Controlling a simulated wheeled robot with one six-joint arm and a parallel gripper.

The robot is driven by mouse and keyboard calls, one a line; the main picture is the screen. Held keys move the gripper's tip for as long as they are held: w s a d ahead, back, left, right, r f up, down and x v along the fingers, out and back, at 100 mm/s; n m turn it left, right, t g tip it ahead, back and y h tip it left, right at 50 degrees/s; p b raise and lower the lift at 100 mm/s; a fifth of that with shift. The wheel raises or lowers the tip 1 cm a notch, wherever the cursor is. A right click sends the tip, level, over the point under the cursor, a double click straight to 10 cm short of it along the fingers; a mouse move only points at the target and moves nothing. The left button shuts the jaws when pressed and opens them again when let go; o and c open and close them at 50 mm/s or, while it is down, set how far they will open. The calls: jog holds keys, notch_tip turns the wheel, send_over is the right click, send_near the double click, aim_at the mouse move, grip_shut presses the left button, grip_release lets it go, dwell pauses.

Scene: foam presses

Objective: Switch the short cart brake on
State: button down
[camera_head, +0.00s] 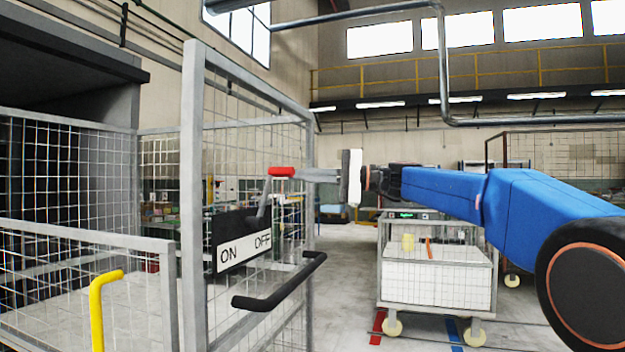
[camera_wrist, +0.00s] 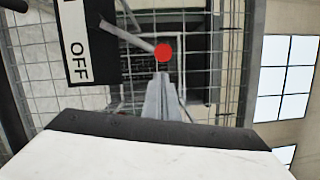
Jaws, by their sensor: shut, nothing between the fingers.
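The brake lever (camera_head: 262,200) stands on a mesh cart (camera_head: 193,200) at the left of the head view. Its red knob (camera_head: 281,171) is at the top, and the lever leans toward the OFF side of the black-and-white ON/OFF plate (camera_head: 231,250). My gripper (camera_head: 298,173) is shut and empty, level with the knob, its fingertips at the knob's right side. In the wrist view the red knob (camera_wrist: 163,53) is just beyond the fingertips (camera_wrist: 162,80); I cannot tell whether they touch. The OFF word on the plate (camera_wrist: 80,60) shows at left.
A black handle (camera_head: 280,285) juts from the cart below the plate. A yellow handle (camera_head: 98,300) is at the lower left. A second cart (camera_head: 437,262) with white contents stands behind my arm. The floor (camera_head: 345,290) between the carts is clear.

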jog(key=shift+s+a, duration=0.25)
jog(key=shift+s, duration=0.3)
jog(key=shift+r, duration=0.1)
jog(key=s+a+r+n+h, duration=0.1)
jog(key=s+a+n, duration=0.1)
jog(key=s+n, duration=0.3)
jog(key=s+a+r+n+t+h, duration=0.1)
jog(key=s+a+r+n, duration=0.1)
jog(key=s+n, duration=0.4)
jog(key=shift+s+a+h, duration=0.4)
jog(key=shift+s+a, duration=0.1)
jog(key=shift+s, duration=0.95)
jog(key=shift+s+f, duration=0.1)
jog(key=shift+f, duration=0.1)
